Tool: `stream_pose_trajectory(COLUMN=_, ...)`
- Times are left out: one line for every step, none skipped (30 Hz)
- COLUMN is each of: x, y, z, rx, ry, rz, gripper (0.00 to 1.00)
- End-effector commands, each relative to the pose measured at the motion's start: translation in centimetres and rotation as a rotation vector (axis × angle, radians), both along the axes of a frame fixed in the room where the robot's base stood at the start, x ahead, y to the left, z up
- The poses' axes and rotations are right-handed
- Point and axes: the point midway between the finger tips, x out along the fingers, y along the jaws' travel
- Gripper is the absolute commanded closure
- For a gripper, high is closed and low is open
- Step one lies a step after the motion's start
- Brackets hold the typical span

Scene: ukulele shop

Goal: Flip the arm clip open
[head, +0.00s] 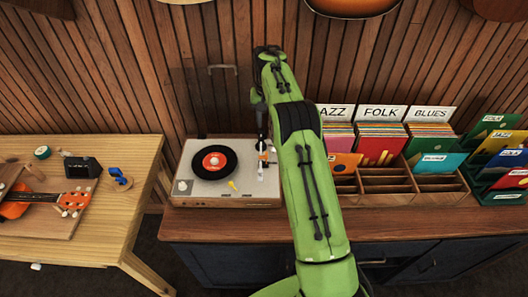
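A record player (225,198) with a light top stands on the dark wooden counter, left of my arm. A black record with a red label (214,162) lies on its platter. A tonearm assembly (261,172) with white and orange parts stands at the right of its top. The arm clip is too small to pick out there. My green arm reaches over the counter, and my gripper (262,138) points down just above or at the tonearm assembly. Its fingers are small and partly hidden, so I cannot tell whether they are open, shut or touching anything.
A small yellow piece (232,185) is on the player's front top. A wooden record rack (385,186) with Jazz, Folk and Blues dividers stands right of my arm. A wooden table (110,240) on the left holds an orange ukulele (72,200). A slatted wall rises behind the counter.

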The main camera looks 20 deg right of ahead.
Motion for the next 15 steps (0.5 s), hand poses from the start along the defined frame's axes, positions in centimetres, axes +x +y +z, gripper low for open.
stream_pose_trajectory(x=-0.1, y=0.1, z=-1.3, rx=0.001, ry=0.005, rz=0.0, gripper=0.62)
stream_pose_trajectory(x=-0.1, y=0.1, z=-2.0, rx=0.001, ry=0.005, rz=0.001, gripper=0.62)
stream_pose_trajectory(x=-0.1, y=0.1, z=-3.0, rx=0.001, ry=0.006, rz=0.0, gripper=0.62)
stream_pose_trajectory(x=-0.1, y=0.1, z=-3.7, rx=0.002, ry=0.007, rz=0.0, gripper=0.62)
stream_pose_trajectory(x=-0.1, y=0.1, z=-4.5, rx=0.002, ry=0.007, rz=0.0, gripper=0.62)
stream_pose_trajectory(x=-0.1, y=0.1, z=-5.5, rx=0.001, ry=0.006, rz=0.0, gripper=0.62)
stream_pose_trajectory(x=-0.2, y=0.0, z=-6.3, rx=0.002, ry=0.007, rz=0.0, gripper=0.62)
stream_pose_trajectory(x=-0.1, y=0.0, z=-7.0, rx=0.001, ry=0.006, rz=0.0, gripper=0.62)
stream_pose_trajectory(x=-0.2, y=0.1, z=-8.0, rx=0.001, ry=0.006, rz=0.0, gripper=0.62)
stream_pose_trajectory(x=-0.1, y=0.1, z=-8.7, rx=0.001, ry=0.006, rz=0.0, gripper=0.62)
stream_pose_trajectory(x=-0.1, y=0.1, z=-9.5, rx=0.001, ry=0.006, rz=0.001, gripper=0.62)
stream_pose_trajectory(x=-0.2, y=0.1, z=-10.4, rx=0.001, ry=0.006, rz=0.001, gripper=0.62)
stream_pose_trajectory(x=-0.1, y=0.1, z=-11.1, rx=0.002, ry=0.005, rz=0.001, gripper=0.62)
stream_pose_trajectory(x=-0.1, y=0.1, z=-11.7, rx=0.002, ry=0.005, rz=0.001, gripper=0.62)
stream_pose_trajectory(x=-0.1, y=0.1, z=-12.5, rx=0.002, ry=0.004, rz=0.001, gripper=0.62)
